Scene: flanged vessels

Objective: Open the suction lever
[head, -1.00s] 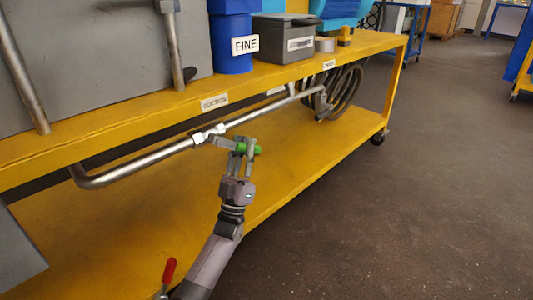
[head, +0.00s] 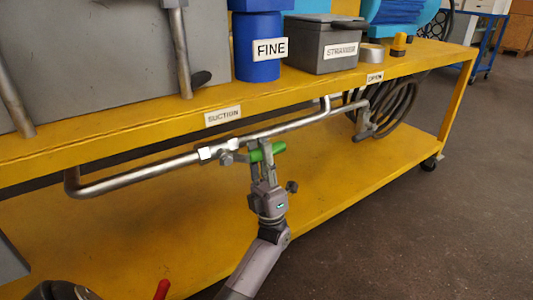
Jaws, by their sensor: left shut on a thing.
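The suction lever has a green handle (head: 277,149) on a metal arm at the valve (head: 218,151) in the pipe. It stands under the shelf edge with the "SUCTION" label (head: 223,116). The handle lies slightly below the pipe and runs nearly along it to the right. My left gripper (head: 265,153) reaches up from below and is shut on the green handle, with a finger on either side hiding part of it. My right gripper is not in view.
The pipe (head: 135,180) runs along under the yellow upper shelf. The yellow lower shelf (head: 350,180) is bare around my arm. Coiled hoses (head: 405,108) hang at the right. A red handle (head: 162,289) shows at the bottom edge. Open floor lies to the right.

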